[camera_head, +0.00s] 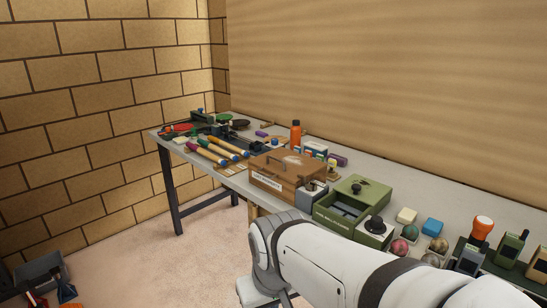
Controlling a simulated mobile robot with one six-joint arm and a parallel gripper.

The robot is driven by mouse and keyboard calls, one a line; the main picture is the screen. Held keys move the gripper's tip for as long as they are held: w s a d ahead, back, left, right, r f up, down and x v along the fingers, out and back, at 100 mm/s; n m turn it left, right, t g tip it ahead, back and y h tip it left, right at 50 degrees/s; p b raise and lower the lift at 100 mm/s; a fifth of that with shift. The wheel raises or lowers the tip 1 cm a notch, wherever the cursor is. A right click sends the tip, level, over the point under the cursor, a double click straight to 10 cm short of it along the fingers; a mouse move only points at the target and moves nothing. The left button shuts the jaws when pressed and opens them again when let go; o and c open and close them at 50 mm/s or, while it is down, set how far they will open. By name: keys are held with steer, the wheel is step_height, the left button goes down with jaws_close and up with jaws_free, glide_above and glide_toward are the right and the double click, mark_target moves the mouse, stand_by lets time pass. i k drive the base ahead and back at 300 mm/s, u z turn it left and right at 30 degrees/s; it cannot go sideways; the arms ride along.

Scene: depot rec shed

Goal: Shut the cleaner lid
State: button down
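The cleaner seems to be the green box (322,213) on the table, with lettering on its front too small to read surely. Its lighter green lid (372,191) with a dark knob sits toward the back. In front of the lid a grey recess shows uncovered, so the lid looks open. A round black knob (376,224) stands at the box's front right. My white arm passes in front of the table at the bottom. It bends down below the table edge, and my gripper is not in view.
A wooden box (280,178) with a handle and a small grey-black device (311,194) stand left of the cleaner. An orange bottle (295,133) stands behind. Open floor (195,238) lies left.

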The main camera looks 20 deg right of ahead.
mark_target(368, 190)
steer(key=z, duration=0.6)
steer(key=i, duration=1.25)
steer(key=z, duration=1)
steer(key=k, duration=0.65)
steer(key=z, duration=0.2)
steer(key=i, duration=0.75)
steer(key=u, duration=0.15)
